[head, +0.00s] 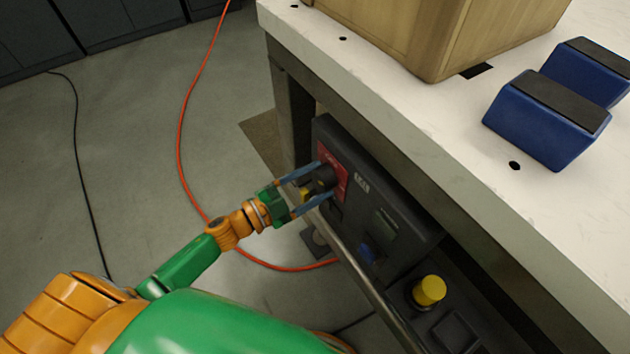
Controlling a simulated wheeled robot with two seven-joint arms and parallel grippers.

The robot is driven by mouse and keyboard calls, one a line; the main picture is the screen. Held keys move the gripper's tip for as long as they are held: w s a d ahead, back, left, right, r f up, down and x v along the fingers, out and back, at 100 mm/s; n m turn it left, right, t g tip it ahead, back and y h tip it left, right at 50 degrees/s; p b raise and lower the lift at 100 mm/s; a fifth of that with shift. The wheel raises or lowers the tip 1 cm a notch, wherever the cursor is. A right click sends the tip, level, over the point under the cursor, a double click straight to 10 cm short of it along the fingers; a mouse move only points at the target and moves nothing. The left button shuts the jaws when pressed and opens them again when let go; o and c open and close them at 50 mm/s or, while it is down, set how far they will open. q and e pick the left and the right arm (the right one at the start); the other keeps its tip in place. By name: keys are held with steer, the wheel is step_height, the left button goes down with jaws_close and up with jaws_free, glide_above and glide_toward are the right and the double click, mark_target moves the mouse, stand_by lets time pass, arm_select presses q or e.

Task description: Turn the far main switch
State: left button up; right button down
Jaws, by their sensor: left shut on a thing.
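The dark control panel (393,213) is fixed to the side of the white bench. At its far end is a red plate (341,181) carrying the far main switch (324,178), a dark knob. My left gripper (326,178) reaches in from the left, with its two blue-grey fingers on either side of the knob, shut on it. The fingers and wrist hide part of the switch, so I cannot tell its exact angle. A yellow part (305,194) shows between the fingers. My right gripper is not in view.
A rail (365,285) runs along the panel's front. A wooden box (420,30) and blue blocks (548,118) stand on the bench (430,130). An orange cable (182,120) lies on the floor.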

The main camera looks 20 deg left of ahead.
arm_select(q)
steer(key=m, duration=0.3)
steer(key=shift+f+m, duration=0.1)
steer(key=shift+m, duration=0.3)
steer(key=shift+m+b, duration=0.55)
steer(key=shift+m, duration=1.25)
steer(key=o, duration=1.3)
steer(key=shift+o, duration=0.2)
steer(key=v, duration=0.7)
steer(key=shift+s, duration=0.1)
